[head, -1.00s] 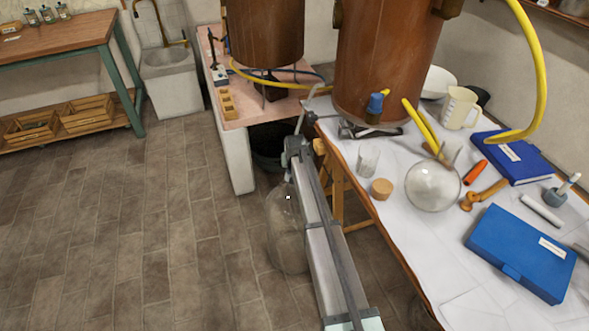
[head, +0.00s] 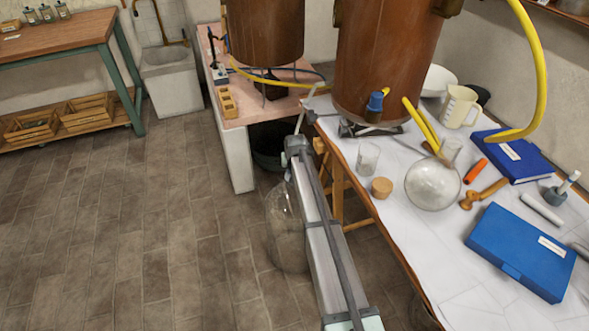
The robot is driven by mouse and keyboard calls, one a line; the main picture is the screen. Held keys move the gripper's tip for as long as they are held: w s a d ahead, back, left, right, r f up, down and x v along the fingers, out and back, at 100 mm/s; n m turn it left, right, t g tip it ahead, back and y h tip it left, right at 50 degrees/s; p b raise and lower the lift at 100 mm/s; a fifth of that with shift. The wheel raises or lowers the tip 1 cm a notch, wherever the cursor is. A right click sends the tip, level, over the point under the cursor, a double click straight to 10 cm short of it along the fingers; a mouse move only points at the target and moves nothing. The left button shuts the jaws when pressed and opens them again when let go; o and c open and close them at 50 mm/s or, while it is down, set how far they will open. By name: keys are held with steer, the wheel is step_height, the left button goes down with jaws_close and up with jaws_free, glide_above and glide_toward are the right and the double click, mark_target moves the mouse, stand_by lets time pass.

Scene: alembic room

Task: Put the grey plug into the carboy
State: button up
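The carboy (head: 284,243) is a large clear glass vessel standing on the tiled floor, left of the right-hand table. I cannot make out fingers there, nor whether anything is held.
The white-topped table (head: 400,245) holds a round flask (head: 432,185), a glass beaker (head: 367,158), a cork (head: 381,187), blue cases (head: 520,250) and a copper vessel (head: 385,60). Its left edge is close to my arm. The floor at left is clear.

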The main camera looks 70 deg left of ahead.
steer(key=shift+f, duration=0.8)
stand_by(2.0)
steer(key=o, duration=1.1)
steer(key=shift+r, duration=0.25)
steer(key=shift+r, duration=3.25)
